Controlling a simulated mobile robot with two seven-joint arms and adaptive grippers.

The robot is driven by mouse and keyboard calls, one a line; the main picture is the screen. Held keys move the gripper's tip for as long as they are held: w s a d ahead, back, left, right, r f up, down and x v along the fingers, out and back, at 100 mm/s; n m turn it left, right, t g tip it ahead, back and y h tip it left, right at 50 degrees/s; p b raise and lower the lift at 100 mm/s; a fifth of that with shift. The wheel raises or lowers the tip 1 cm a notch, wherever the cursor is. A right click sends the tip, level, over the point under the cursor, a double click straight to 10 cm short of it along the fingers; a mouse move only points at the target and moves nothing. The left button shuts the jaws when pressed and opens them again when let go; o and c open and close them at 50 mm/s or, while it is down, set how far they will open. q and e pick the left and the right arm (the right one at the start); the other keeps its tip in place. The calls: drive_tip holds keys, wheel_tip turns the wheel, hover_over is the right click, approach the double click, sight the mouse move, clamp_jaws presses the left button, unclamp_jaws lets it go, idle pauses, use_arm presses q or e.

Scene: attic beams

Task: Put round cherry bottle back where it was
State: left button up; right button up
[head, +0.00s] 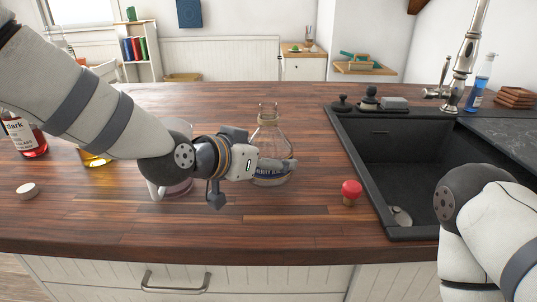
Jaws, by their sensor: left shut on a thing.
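A round clear glass bottle (268,142) with a narrow neck and a blue label stands upright on the wooden counter, left of the sink. My left gripper (279,165) reaches it from the left and is shut on its body. The fingers cover part of the label, so I cannot read it fully. A bottle of red liquid (28,138) with a "dark" label stands at the far left, partly behind my left arm. A red stopper (351,189) is on the counter right of the held bottle. My right arm shows at lower right, but its gripper is out of view.
A clear glass vessel (179,187) and an amber bottle (94,159) are partly hidden by my left arm. A white cap (27,190) lies at left. The dark sink (400,160) with its tall tap (466,50) is at right. The counter behind the bottle is clear.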

use_arm(q)
drive_tip(key=shift+o, duration=0.2)
drive_tip(key=shift+s+r, duration=0.1)
drive_tip(key=shift+s, duration=0.3)
drive_tip(key=shift+w, duration=0.1)
drive_tip(key=shift+c, duration=0.2)
drive_tip(key=o, duration=1.8)
drive_tip(key=shift+w+f, duration=0.1)
drive_tip(key=shift+f, duration=0.1)
drive_tip(key=shift+c, duration=0.2)
use_arm(e)
drive_tip(key=shift+s, duration=0.3)
use_arm(q)
drive_tip(key=shift+r, duration=0.1)
drive_tip(key=shift+a+r, duration=0.15)
drive_tip(key=shift+r, duration=0.1)
drive_tip(key=p+v, duration=0.1)
drive_tip(key=v, duration=0.3)
drive_tip(key=shift+r, duration=0.2)
drive_tip(key=v, duration=0.7)
drive_tip(key=shift+s+f, duration=0.2)
drive_tip(key=shift+s, duration=0.2)
use_arm(e)
drive_tip(key=shift+w+r, duration=0.45)
drive_tip(key=shift+w, duration=0.15)
